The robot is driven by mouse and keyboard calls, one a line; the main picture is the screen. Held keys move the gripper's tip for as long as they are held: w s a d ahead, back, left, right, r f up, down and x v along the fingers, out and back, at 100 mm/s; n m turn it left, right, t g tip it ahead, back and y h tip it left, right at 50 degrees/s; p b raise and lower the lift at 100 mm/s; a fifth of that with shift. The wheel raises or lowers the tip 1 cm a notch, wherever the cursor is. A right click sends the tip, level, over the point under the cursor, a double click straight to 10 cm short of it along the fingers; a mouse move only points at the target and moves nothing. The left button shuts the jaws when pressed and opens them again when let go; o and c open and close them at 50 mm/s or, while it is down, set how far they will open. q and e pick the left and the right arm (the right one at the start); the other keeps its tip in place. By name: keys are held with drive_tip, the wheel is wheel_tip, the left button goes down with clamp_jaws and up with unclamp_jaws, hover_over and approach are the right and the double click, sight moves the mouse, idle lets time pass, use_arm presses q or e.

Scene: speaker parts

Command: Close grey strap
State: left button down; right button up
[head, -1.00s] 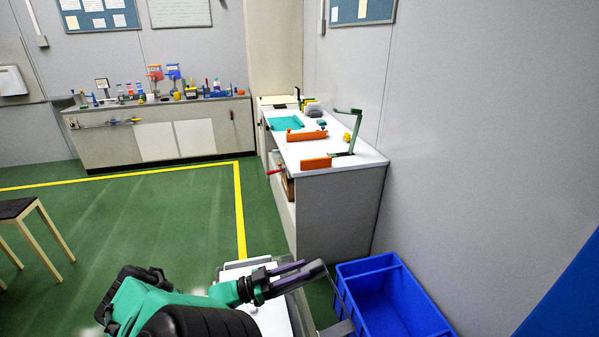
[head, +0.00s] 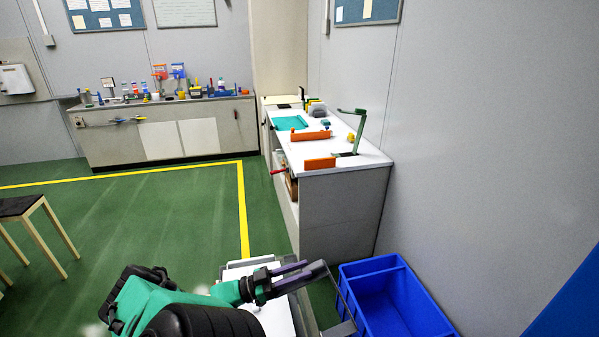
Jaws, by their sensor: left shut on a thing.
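My left gripper (head: 303,272) reaches in from the bottom left, over a cart-like stand at the bottom centre. Its purplish fingers are closed at a dark grey piece (head: 318,268), which looks like the end of the grey strap. A thin grey bar (head: 340,295) runs from this piece down to the right, towards the stand's edge. The fingers hide part of the piece, and I cannot tell how its far end is attached. A white panel (head: 275,318) lies on the stand below the gripper, partly hidden by my arm. My right gripper is not in view.
A blue crate (head: 402,263) stands on the floor close to the right of the grey bar. A white-topped workbench (head: 350,160) with orange and green parts is ahead along the wall. A wooden-legged stool (head: 38,207) is at the left. The green floor between is clear.

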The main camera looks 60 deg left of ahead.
use_arm(q)
drive_tip(key=c, duration=0.6)
unclamp_jaws()
drive_tip(key=shift+s, duration=0.1)
drive_tip(key=b+v, duration=0.4)
drive_tip(key=v, duration=1)
drive_tip(key=shift+s, duration=0.2)
drive_tip(key=shift+f, duration=0.15)
drive_tip(key=shift+c, duration=0.3)
